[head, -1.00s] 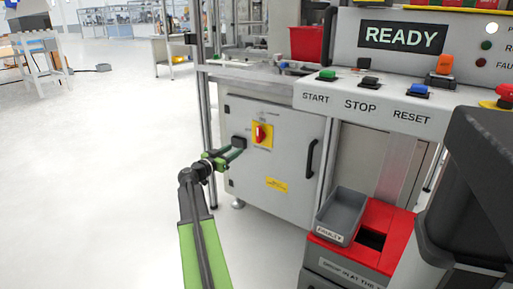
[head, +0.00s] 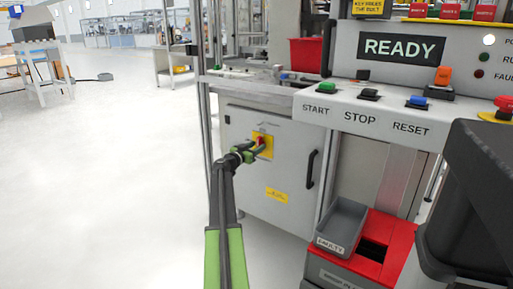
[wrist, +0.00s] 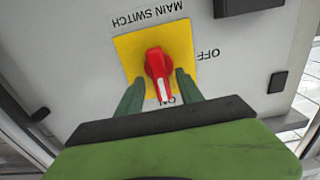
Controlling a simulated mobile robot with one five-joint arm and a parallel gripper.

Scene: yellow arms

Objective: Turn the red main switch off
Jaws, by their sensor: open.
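The red main switch (wrist: 158,65) sits on a yellow plate (wrist: 128,48) on the grey cabinet door. Its lettering appears upside down in the wrist view. The white mark on the knob points at the partly hidden ON label (wrist: 176,100); the OFF label (wrist: 208,54) is to the right. My gripper (wrist: 158,80) is open, with one green finger on each side of the knob. I cannot tell whether either finger touches it. In the head view my gripper (head: 257,149) is at the switch (head: 260,141) and partly covers the plate.
A control panel (head: 385,115) with START, STOP and RESET buttons juts out above right of the cabinet. The door has a black handle (head: 311,168). A grey FAULTY bin (head: 341,224) on a red-topped unit stands at lower right.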

